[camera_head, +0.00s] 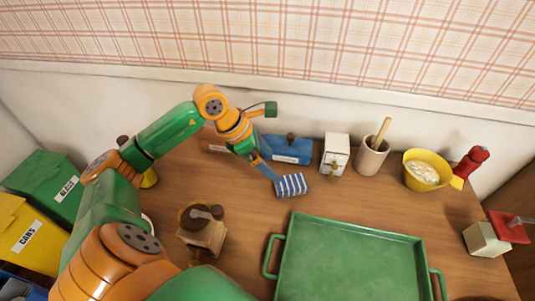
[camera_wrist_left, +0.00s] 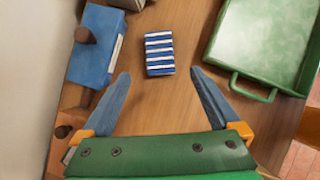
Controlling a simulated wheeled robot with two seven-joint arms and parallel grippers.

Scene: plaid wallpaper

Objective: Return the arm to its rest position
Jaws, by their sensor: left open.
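My left arm reaches in from the left over the wooden table, its elbow bent. My left gripper (camera_head: 268,171) is open, its blue fingers pointing down close to a small blue-and-white striped box (camera_head: 291,185). In the left wrist view the open fingers (camera_wrist_left: 160,74) are spread wide and empty. The striped box (camera_wrist_left: 159,53) lies on the table just ahead of the gap between the fingertips. My right gripper is not in view.
A green tray (camera_head: 350,222) lies at the front right. Along the wall stand a blue box (camera_head: 287,149), a white box (camera_head: 335,153), a cup (camera_head: 371,158) and a yellow bowl (camera_head: 424,170). A coffee grinder (camera_head: 203,231) stands near my arm; bins (camera_head: 44,184) are at left.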

